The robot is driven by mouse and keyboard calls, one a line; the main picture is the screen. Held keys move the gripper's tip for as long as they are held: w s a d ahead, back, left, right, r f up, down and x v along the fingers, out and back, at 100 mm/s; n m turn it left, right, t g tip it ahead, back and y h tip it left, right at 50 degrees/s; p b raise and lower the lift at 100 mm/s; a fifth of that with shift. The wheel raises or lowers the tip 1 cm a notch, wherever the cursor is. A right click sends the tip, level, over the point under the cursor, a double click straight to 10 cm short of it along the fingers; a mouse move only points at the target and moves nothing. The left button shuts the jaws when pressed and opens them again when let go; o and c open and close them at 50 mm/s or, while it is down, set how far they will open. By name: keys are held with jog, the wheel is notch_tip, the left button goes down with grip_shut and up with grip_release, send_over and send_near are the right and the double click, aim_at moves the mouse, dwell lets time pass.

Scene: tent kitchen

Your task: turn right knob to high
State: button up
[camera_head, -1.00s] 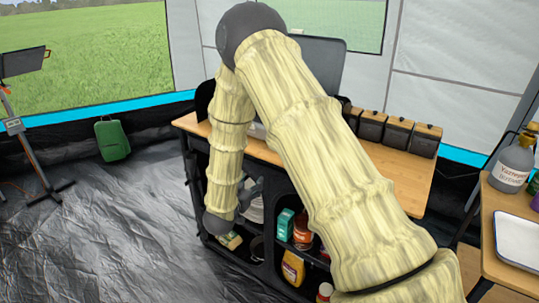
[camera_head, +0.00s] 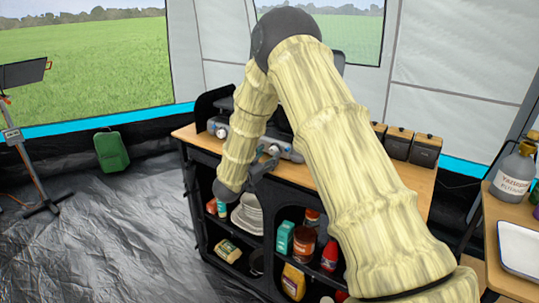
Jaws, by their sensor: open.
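A camping stove (camera_head: 290,152) stands on the wooden top of the kitchen unit, with its grey front panel facing me. My arm covers the middle of the stove and most of its lid. A knob (camera_head: 221,131) shows on the left part of the panel.
The wooden counter (camera_head: 330,183) has dark lidded boxes (camera_head: 397,144) to the right of my arm. Shelves below hold plates (camera_head: 247,214), bottles and cartons. A side table with a white tray (camera_head: 520,249) and a large bottle (camera_head: 513,174) stands at the right.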

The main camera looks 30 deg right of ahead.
jog(key=shift+x, duration=0.95)
jog(key=c, duration=1.1)
jog(key=shift+o, duration=0.4)
